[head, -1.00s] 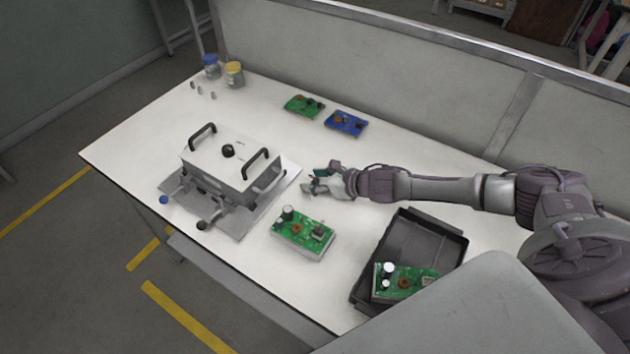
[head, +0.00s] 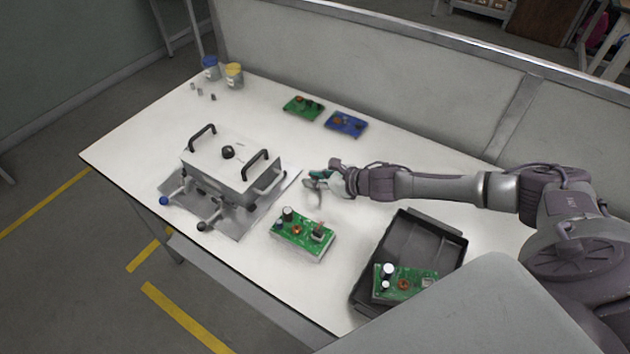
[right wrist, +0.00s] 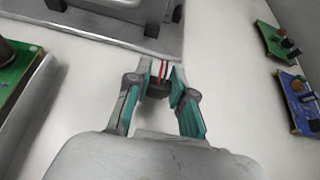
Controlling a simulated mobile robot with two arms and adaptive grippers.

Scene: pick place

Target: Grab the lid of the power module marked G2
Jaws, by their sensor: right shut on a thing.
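My right gripper (head: 314,181) is just right of the white box fixture, low over the table. In the right wrist view its fingers (right wrist: 160,76) are shut on a small dark part (right wrist: 158,89) with thin red strips or leads. I cannot tell what this part is. The white box (head: 222,160) has two black handles and a round black knob on top; it stands on a grey base plate (head: 240,222). I cannot read a G2 mark on anything, so I cannot tell which thing is the lid. My left gripper is out of view.
A green circuit board (head: 303,240) lies in front of my right gripper. A black tray (head: 436,225) holds another board (head: 405,283). A green board (head: 303,107) and a blue board (head: 346,124) lie at the back, near two jars (head: 234,75).

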